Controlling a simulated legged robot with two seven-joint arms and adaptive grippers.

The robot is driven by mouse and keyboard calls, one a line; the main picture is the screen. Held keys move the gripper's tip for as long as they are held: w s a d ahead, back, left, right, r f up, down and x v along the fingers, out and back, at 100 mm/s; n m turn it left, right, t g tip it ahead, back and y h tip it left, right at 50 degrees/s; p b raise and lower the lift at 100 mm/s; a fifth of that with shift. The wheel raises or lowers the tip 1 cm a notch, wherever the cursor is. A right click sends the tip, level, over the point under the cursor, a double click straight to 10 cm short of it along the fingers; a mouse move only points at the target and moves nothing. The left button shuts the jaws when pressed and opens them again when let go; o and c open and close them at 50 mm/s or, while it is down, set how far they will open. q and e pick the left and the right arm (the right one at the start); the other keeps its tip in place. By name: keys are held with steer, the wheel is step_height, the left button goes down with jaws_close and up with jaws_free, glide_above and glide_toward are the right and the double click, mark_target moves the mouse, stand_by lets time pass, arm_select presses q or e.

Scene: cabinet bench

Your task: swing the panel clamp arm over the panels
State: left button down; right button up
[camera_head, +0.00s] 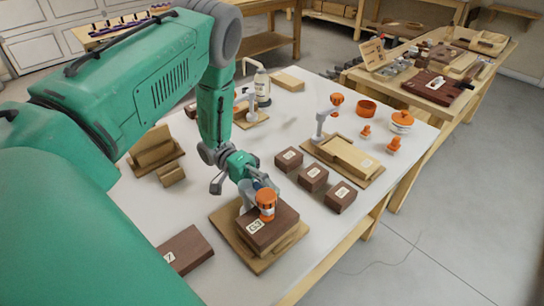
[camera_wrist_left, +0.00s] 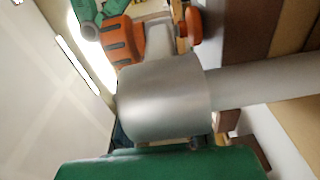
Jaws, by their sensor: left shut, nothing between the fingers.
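A stack of dark brown panels (camera_head: 272,232) with a white label sits on a wooden base (camera_head: 232,246) near the bench's front edge. A panel clamp with a grey arm (camera_head: 247,193) and an orange knob (camera_head: 266,204) is at the stack's far side; the knob appears above the panels. My left gripper (camera_head: 247,181) is shut and empty, close beside the grey arm. Whether it touches the arm cannot be told. In the left wrist view a grey cylinder (camera_wrist_left: 165,100) and an orange knob (camera_wrist_left: 118,40) are very close. My right gripper is not in view.
Several dark blocks (camera_head: 313,178) stand right of the stack. A loose dark panel (camera_head: 187,249) lies at the front left. Orange containers (camera_head: 401,121) stand at the right.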

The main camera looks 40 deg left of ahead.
arm_select(q)
steer(key=shift+s+a+f+g, duration=0.1)
steer(key=shift+g, duration=0.2)
steer(key=shift+s+a+f+m+g, duration=0.1)
steer(key=shift+a+f+m+g, duration=0.05)
steer(key=shift+a+m+g, duration=0.45)
steer(key=shift+a+f, duration=0.1)
steer(key=shift+a, duration=0.45)
steer(key=shift+d, duration=0.7)
steer(key=shift+d+r, duration=0.25)
steer(key=shift+d, duration=0.1)
steer(key=shift+a, duration=0.15)
steer(key=a, duration=0.3)
steer(key=w+a, duration=0.1)
steer(key=a, duration=0.6)
steer(key=shift+w+a+f, duration=0.15)
steer(key=shift+w+a, duration=0.05)
steer(key=shift+w, duration=0.05)
steer(key=shift+w+a, duration=0.15)
steer(key=shift+a, duration=0.7)
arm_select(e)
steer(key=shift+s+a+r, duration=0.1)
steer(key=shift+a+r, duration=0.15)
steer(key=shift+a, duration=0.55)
